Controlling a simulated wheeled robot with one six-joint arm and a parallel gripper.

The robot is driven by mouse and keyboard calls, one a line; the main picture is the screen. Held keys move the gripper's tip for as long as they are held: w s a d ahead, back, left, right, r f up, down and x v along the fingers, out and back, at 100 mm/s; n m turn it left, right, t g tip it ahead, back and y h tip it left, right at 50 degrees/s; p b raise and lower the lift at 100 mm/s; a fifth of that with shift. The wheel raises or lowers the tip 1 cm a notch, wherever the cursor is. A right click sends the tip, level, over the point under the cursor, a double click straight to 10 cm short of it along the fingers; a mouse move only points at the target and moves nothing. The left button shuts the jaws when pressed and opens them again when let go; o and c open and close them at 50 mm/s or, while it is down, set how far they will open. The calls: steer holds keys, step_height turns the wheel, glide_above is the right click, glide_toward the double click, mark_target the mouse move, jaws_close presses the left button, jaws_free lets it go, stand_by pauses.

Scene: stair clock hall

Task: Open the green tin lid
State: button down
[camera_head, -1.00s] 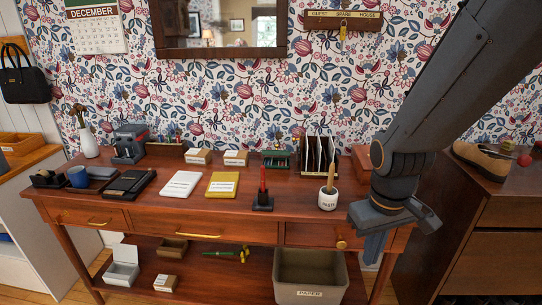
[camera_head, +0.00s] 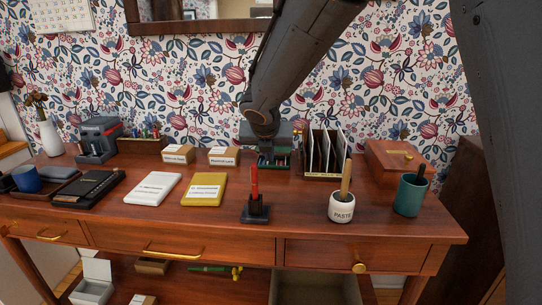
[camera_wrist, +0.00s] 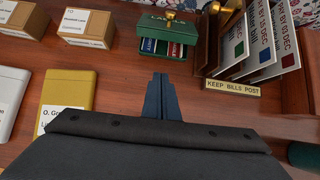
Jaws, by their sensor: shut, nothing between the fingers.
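The green tin (camera_head: 281,160) stands at the back of the desk, partly hidden by my arm. Its green lid (camera_head: 285,132) is raised behind the arm; the exact angle is hard to tell. In the wrist view the lid (camera_wrist: 184,30) has a brass knob and pale lettering. Red and blue-green contents show below its front edge in the tin (camera_wrist: 160,47). My gripper (camera_head: 265,155) is shut and empty in front of the tin. In the wrist view its fingertips (camera_wrist: 162,77) point at the tin's front, apparently just short of it.
A letter rack (camera_head: 325,153) stands close right of the tin, and small card boxes (camera_head: 223,156) stand left. A wooden box (camera_head: 397,160) is at right.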

steer(key=x, duration=0.3)
steer(key=b+x, duration=0.1)
steer(key=x, duration=0.5)
steer(key=shift+w+d, duration=0.2)
steer(key=shift+d, duration=0.25)
steer(key=shift+w+r+p, duration=0.2)
steer(key=shift+w+r, duration=0.05)
steer(key=shift+r, duration=0.35)
steer(key=shift+w+r+p, duration=0.2)
steer(key=shift+w+r, duration=0.05)
steer(key=shift+r, duration=0.35)
steer(key=shift+w+r, duration=0.35)
steer(key=shift+r, duration=0.1)
steer(key=shift+a, duration=0.15)
steer(key=shift+r+p, duration=0.1)
steer(key=shift+p, duration=0.35)
steer(key=shift+r+p, duration=0.25)
steer(key=shift+p, duration=1)
